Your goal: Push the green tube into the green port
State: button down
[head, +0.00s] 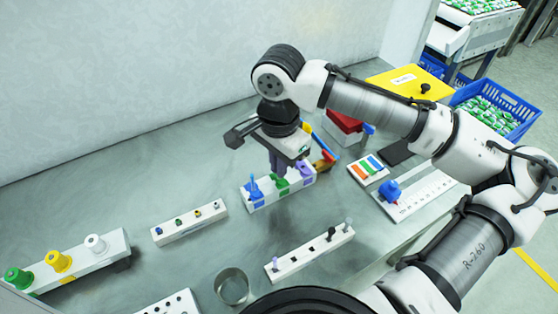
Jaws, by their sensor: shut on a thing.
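A white block (284,195) on the table carries a blue port (257,193), a green port (281,185) and a purple port (304,172). My gripper (279,170) points down over the middle of this block, at the green port. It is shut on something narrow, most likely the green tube. The fingers hide the tube, so I cannot tell how deep it sits in the port. A thin blue piece stands up at the blue port.
Close by are a low rack with small coloured pegs (190,224), a rack with grey pegs (311,256) and a clear cup (232,286). A block with green, yellow and white knobs (75,267) stands left. A blue device (390,191) sits right.

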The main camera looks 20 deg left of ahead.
jog(key=shift+f, duration=0.2)
jog(key=c, duration=1.5)
grip_release()
jog(key=shift+r, duration=0.1)
jog(key=shift+r, duration=0.1)
notch_tip(320, 180, up, 14)
jog(key=shift+f+b, duration=0.2)
jog(key=shift+b, duration=0.1)
